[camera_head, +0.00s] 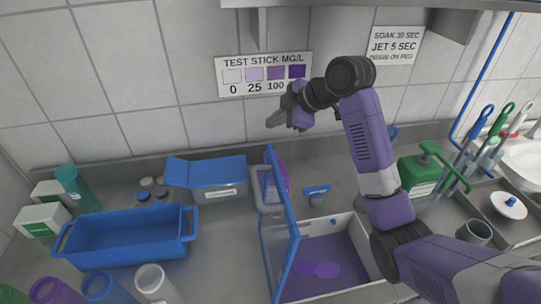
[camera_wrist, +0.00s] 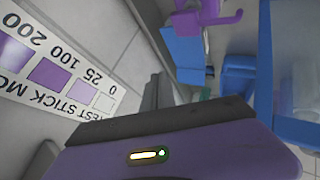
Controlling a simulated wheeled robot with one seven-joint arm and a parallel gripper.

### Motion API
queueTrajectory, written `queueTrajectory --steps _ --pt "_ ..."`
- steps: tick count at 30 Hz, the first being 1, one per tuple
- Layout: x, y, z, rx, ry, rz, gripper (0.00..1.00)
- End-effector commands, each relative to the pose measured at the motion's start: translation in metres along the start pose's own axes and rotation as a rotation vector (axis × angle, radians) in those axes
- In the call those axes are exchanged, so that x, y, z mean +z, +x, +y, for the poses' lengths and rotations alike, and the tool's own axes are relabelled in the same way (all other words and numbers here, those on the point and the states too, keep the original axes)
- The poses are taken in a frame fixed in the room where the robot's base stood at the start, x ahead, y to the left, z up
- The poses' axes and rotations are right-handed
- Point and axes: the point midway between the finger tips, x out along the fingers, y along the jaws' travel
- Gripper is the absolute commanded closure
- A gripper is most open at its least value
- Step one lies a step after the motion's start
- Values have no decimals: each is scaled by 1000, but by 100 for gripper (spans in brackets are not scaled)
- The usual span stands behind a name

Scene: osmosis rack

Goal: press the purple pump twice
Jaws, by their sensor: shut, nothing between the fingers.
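The purple pump (camera_head: 282,172) stands behind the upright blue-framed clear panel (camera_head: 294,262) and is partly hidden by it in the head view. In the wrist view a purple pump head with a side spout (camera_wrist: 228,18) shows at the top, near blue parts. My gripper (camera_head: 272,121) is shut and empty. It is in the air in front of the tiled wall, above the pump and apart from it. The dark fingers (camera_wrist: 150,98) show at the middle of the wrist view.
A white-rimmed basin with purple liquid (camera_head: 345,248) lies below my arm. A green pump bottle (camera_head: 418,172) and several brushes (camera_head: 480,125) stand at right. A shelf (camera_head: 420,5) overhangs above.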

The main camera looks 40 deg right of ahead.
Motion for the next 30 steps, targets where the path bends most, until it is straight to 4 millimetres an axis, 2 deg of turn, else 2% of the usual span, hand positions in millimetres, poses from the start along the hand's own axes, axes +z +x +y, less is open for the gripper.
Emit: queueTrajectory --steps 18,30 --pt "38 53 -39 -1 1 0 100" --pt "42 57 -42 0 0 0 100"
